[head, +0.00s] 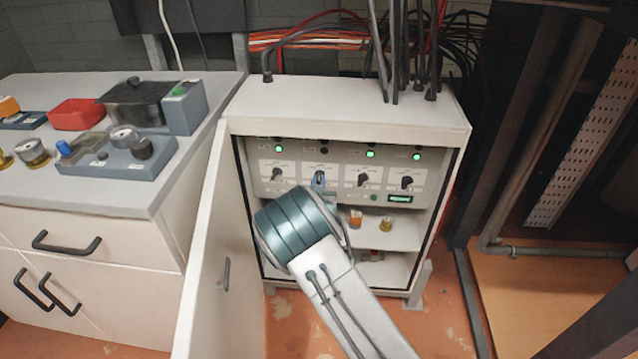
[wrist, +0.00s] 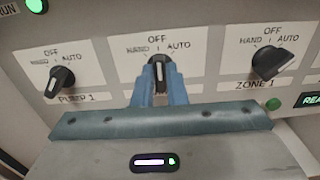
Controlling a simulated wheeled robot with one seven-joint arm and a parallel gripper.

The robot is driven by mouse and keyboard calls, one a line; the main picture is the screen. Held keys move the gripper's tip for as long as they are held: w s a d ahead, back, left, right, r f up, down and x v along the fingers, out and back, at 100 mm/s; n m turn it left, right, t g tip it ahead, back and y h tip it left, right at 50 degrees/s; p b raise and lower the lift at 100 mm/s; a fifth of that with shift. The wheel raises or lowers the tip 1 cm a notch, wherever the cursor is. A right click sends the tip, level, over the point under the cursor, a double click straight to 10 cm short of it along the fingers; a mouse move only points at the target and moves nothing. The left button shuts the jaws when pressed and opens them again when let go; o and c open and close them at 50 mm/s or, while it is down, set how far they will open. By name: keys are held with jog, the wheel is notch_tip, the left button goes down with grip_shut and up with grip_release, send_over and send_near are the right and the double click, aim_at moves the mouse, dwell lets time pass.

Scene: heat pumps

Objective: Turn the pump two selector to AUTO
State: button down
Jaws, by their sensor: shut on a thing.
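The second selector from the left (wrist: 158,67) has OFF printed above it, HAND to its left and AUTO to its right. Its knob stands about upright, in line with OFF. My gripper (wrist: 160,84) has its two blue fingers on either side of this knob, shut on it. The name label under it is hidden by my gripper; it sits between PUMP 1 and ZONE 1. In the head view my gripper (head: 319,182) reaches into the open cabinet (head: 345,115) at this selector.
The PUMP 1 selector (wrist: 62,78) is on the left and the ZONE 1 selector (wrist: 270,62) on the right. The lamp above the gripped selector (head: 323,150) is dark; the other lamps are green. The open cabinet door (head: 205,260) stands left of my arm.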

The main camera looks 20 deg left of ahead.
jog(key=shift+m, duration=0.4)
jog(key=m+b, duration=0.3)
jog(key=m, duration=0.1)
jog(key=m+b, duration=0.3)
jog(key=shift+d+f+m, duration=0.15)
jog(key=shift+m, duration=0.25)
jog(key=c, duration=1.5)
grip_release()
jog(key=shift+o, duration=0.2)
jog(key=p+v, duration=0.2)
jog(key=v, duration=1.2)
jog(key=shift+w, duration=0.1)
